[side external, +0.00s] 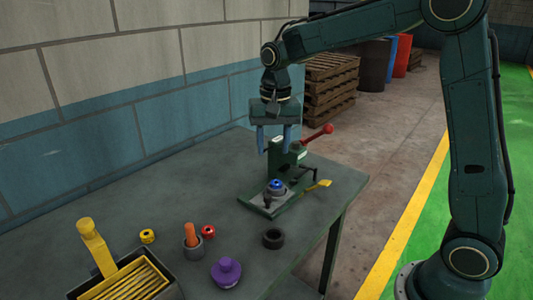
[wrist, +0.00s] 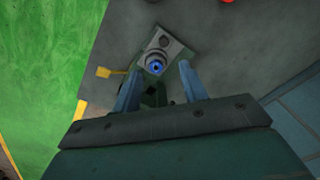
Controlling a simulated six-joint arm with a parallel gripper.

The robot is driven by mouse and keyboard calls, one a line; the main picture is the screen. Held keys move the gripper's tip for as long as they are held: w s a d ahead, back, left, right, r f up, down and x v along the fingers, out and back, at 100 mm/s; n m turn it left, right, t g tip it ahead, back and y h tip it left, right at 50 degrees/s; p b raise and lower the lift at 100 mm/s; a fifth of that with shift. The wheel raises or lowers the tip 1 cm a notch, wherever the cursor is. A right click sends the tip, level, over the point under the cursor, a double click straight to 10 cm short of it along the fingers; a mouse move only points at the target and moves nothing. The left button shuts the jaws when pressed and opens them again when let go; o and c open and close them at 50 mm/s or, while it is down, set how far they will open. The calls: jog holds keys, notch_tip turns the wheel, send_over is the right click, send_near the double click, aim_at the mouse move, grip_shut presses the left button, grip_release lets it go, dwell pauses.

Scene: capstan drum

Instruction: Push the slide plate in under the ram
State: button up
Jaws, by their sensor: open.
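The slide plate (side external: 255,202) is a flat grey plate at the front of the small dark green press (side external: 284,162); it sticks out toward the camera. A grey cup (side external: 275,193) with a blue piece (side external: 276,184) in it stands on the plate. In the wrist view the plate (wrist: 168,38) reaches out beyond the cup and shows dark holes. My gripper (side external: 276,151) is open, pointing down over the press, with one finger on each side of its upper part. I cannot tell whether the fingers touch it. The ram is not clearly visible.
A red-knobbed lever (side external: 318,134) and a yellow handle (side external: 319,185) stick out to the press's right. The wall borders the table's left.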

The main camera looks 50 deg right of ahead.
jog(key=s+r+n+t, duration=0.2)
jog(key=s+r, duration=0.3)
jog(key=s, duration=0.4)
jog(key=shift+s+a+r+n, duration=0.25)
jog(key=shift+a+r+n, duration=0.15)
jog(key=shift+n, duration=0.2)
jog(key=m+g, duration=0.2)
jog(key=m, duration=0.2)
send_over(268, 196)
notch_tip(268, 196, down, 8)
jog(key=shift+r, duration=0.15)
notch_tip(268, 196, down, 14)
jog(key=shift+r, duration=0.1)
dwell(0.7)
